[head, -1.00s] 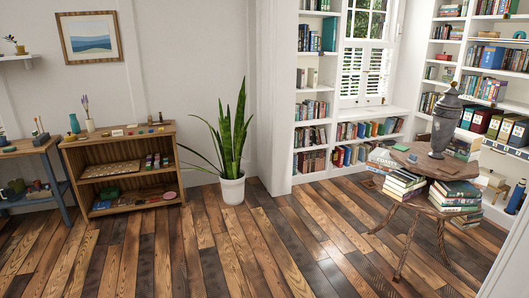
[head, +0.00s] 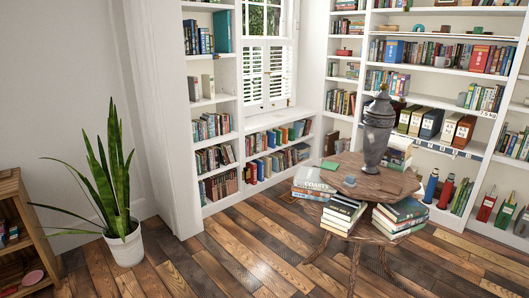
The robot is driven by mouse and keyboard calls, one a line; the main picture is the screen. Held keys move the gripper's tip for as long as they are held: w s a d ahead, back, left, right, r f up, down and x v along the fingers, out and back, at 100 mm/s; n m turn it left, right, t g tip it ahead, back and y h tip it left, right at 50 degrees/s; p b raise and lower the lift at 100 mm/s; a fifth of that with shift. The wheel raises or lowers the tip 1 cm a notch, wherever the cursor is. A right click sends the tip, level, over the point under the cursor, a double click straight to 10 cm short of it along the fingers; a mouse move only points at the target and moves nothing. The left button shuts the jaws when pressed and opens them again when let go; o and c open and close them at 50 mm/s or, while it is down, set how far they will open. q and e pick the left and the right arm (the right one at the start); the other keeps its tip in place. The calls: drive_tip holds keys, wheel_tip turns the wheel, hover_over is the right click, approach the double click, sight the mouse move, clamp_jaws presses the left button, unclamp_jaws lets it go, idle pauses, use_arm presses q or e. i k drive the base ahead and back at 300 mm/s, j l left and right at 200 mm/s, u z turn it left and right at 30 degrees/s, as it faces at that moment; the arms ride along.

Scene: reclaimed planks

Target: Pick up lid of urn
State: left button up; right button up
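A dark grey urn (head: 376,135) stands upright on a round wooden table (head: 385,186) right of the middle in the head view. Its lid (head: 381,97) sits on top, a dome narrowing to a small knob. Neither of my grippers shows in the head view.
Stacks of books stand around the table, one at the left (head: 312,184) and one at the front right (head: 401,218). White bookshelves (head: 440,73) line the walls behind. A potted plant (head: 125,245) and a wooden shelf unit (head: 18,225) are at the left. The plank floor between is clear.

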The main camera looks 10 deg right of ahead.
sight(381, 106)
drive_tip(key=i+j+z, duration=0.2)
drive_tip(key=i, duration=1.35)
drive_tip(key=i+l, duration=0.05)
drive_tip(key=l, duration=0.05)
